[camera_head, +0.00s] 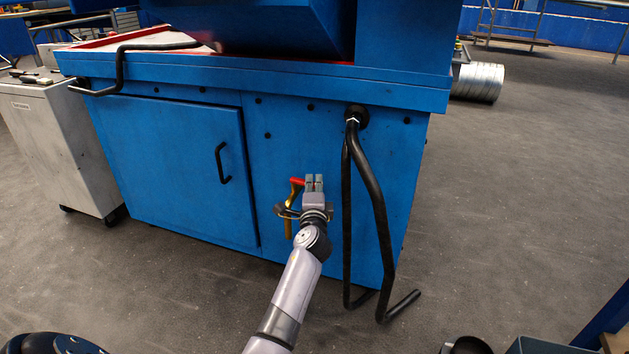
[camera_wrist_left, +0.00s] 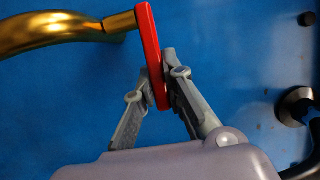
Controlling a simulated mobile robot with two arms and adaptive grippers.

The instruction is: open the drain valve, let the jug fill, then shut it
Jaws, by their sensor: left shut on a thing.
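The drain valve is a brass pipe (camera_head: 288,228) with a red lever (camera_head: 297,181) on the front of the blue cabinet. In the left wrist view the curved brass pipe (camera_wrist_left: 60,30) comes in from the upper left, and the red lever (camera_wrist_left: 151,50) hangs from its end. My left gripper (camera_head: 314,181) is at the lever, just right of the brass pipe. In the left wrist view its fingers (camera_wrist_left: 158,92) are shut on the lever's lower end. I cannot make out a jug or any flowing liquid. My right gripper is not in view.
The blue machine cabinet (camera_head: 165,165) has a closed door with a black handle. A black bent pipe (camera_head: 372,190) hangs down its front, right of my left gripper. A grey wheeled cabinet (camera_head: 60,145) stands at the left. The floor at the right is mostly clear.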

